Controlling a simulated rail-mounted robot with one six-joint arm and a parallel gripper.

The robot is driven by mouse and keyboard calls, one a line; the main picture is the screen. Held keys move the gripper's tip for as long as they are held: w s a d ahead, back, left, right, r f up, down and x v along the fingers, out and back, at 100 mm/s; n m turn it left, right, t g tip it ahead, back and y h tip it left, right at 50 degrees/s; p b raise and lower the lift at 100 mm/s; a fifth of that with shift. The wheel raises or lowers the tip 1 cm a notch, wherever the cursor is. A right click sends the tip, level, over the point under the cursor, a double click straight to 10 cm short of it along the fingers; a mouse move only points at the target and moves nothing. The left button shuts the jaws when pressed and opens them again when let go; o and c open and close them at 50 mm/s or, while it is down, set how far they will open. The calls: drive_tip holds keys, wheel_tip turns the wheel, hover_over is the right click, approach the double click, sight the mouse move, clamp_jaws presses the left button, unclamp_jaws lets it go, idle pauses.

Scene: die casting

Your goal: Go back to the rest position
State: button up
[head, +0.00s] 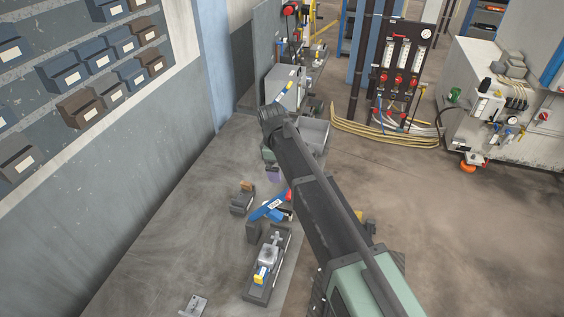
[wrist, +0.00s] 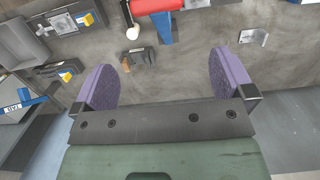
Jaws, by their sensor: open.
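My gripper (wrist: 164,78) shows in the wrist view as two purple pads standing wide apart, with nothing between them. Beyond the pads is a grey worktop (wrist: 200,60) with several tools and parts on it. No marked rest position shows in either view.
A vise-like fixture (head: 268,262) with a yellow-and-blue part, a blue tagged tool (head: 268,207) and a small dark block (head: 242,199) stand on the worktop near my arm. A flat metal bracket (head: 194,305) lies nearer. Wall bins (head: 90,105) hang left; open floor (head: 470,240) lies right.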

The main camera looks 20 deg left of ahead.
drive_tip(key=s+d+f+m+b, duration=0.5)
drive_tip(key=d+f+m+b, duration=0.1)
drive_tip(key=d, duration=0.6)
drive_tip(key=s+d+f+m+y+b, duration=0.1)
drive_tip(key=s+d+f+m+b, duration=0.5)
drive_tip(key=d, duration=0.7)
drive_tip(key=s+d+f+m+b, duration=0.5)
drive_tip(key=d+f+b, duration=0.5)
drive_tip(key=d, duration=0.3)
drive_tip(key=shift+s+d+f+m, duration=0.15)
drive_tip(key=shift+d+m, duration=0.1)
drive_tip(key=shift+m, duration=0.25)
